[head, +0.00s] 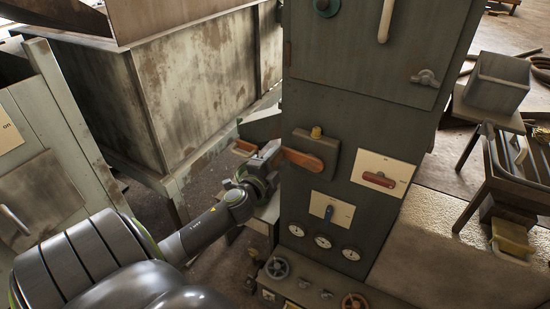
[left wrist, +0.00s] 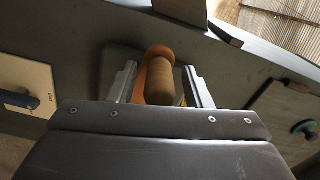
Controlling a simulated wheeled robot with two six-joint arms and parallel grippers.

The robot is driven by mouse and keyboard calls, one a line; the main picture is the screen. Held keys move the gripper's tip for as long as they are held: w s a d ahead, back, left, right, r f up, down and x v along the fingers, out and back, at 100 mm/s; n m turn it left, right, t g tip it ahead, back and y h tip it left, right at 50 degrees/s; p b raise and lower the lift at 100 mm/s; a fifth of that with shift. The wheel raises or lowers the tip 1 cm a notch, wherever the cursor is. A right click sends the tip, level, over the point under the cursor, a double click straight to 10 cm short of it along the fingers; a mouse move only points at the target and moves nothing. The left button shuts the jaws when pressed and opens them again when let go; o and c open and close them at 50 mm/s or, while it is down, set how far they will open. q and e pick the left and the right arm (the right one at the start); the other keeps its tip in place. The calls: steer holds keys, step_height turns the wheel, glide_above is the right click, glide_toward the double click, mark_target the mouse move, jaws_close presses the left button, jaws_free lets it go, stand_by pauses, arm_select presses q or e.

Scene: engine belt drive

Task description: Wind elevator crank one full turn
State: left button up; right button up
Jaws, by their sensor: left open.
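The crank's orange arm (head: 303,160) sits on a dark box (head: 327,150) on the front of the tall grey-green cabinet (head: 345,100), and it points left. My left gripper (head: 268,160) is at the left end of that arm. In the left wrist view, the crank's brown cylindrical grip (left wrist: 160,82) stands between my two open fingers (left wrist: 162,85), with the orange arm behind it. Whether either finger touches the grip cannot be told. In the head view the gripper hides most of the grip. My right gripper is not in view.
Below the crank are a blue-handled switch (head: 329,212), several gauges and valve wheels (head: 277,267). A red-handled switch (head: 379,179) is to its right. A rusty metal bin (head: 190,85) stands behind my left arm. A dark frame (head: 515,170) stands at right.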

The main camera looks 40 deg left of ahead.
arm_select(q)
steer(key=b+v, duration=0.3)
steer(key=v, duration=1.4)
steer(key=shift+s+d+b, duration=0.15)
steer(key=shift+b, duration=0.25)
